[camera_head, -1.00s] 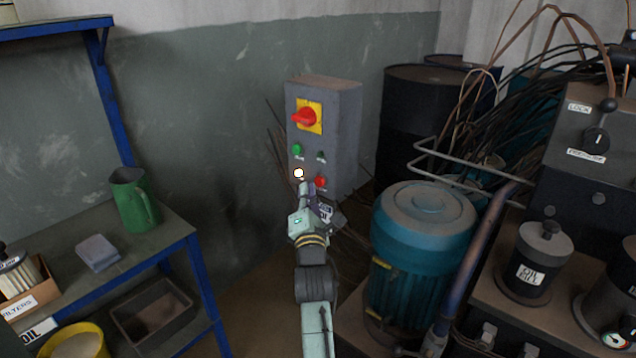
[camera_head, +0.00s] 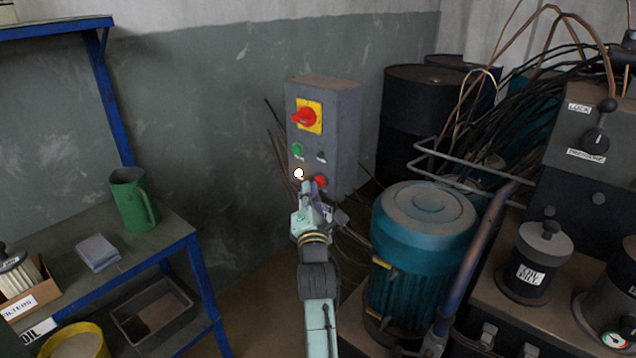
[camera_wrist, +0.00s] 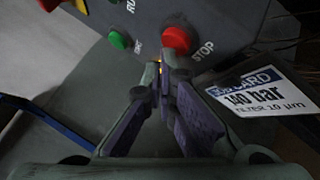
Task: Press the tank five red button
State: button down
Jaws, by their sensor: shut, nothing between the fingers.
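A grey control box (camera_head: 342,130) stands by the wall. Its lower right red button (camera_head: 321,181) is a round cap; in the wrist view a red button (camera_wrist: 176,39) is labelled STOP. No "tank five" marking is legible. My gripper (camera_head: 306,186) is shut and empty, just left of and slightly below that button in the head view. In the wrist view its fingertips (camera_wrist: 159,68) are together just below the red cap. I cannot tell whether they touch the box.
A green button (camera_head: 297,149) and a lit white lamp (camera_head: 298,173) are close by. A red rotary switch (camera_head: 304,117) sits above. A tag reading 140 bar (camera_wrist: 262,95) shows at the right. A teal motor (camera_head: 420,250) stands right of my arm.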

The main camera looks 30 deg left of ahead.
jog(key=shift+w, duration=0.5)
dwell(0.8)
jog(key=shift+s, duration=0.95)
jog(key=shift+s, duration=0.1)
jog(key=shift+s+a, duration=0.2)
jog(key=shift+s, duration=2.2)
